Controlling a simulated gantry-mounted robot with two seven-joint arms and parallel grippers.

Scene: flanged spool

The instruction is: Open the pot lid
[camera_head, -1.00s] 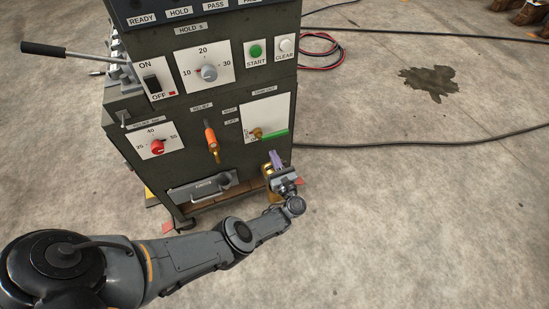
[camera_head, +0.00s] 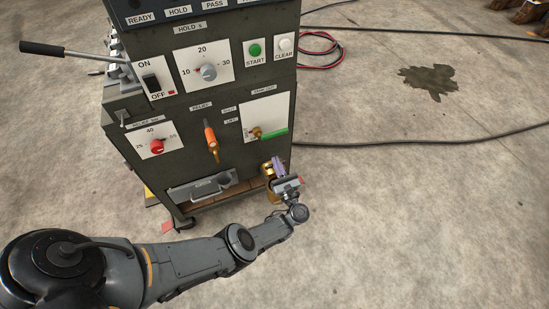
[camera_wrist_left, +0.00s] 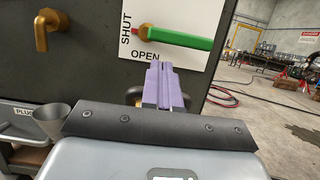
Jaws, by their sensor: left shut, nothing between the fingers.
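A brass-coloured vessel (camera_head: 266,169), perhaps the pot, stands at the cabinet's lower right corner, partly hidden by my left gripper. I cannot make out its lid. My left gripper (camera_head: 278,164) has purple fingers pressed together with nothing between them, in front of this vessel and below the green-handled lever (camera_head: 274,134). In the left wrist view the shut fingers (camera_wrist_left: 161,80) point up toward the lever's panel, and the green handle (camera_wrist_left: 182,39) lies across above them. A dark rounded part (camera_wrist_left: 134,95) shows behind the fingers. My right gripper is not in view.
The dark cabinet (camera_head: 220,152) carries dials, buttons, an orange-handled valve (camera_head: 211,138) and a grey tray (camera_head: 203,187) low down. In the left wrist view a brass spout (camera_wrist_left: 44,30) and a grey funnel (camera_wrist_left: 50,119) are at left. Concrete floor right of the cabinet is mostly clear.

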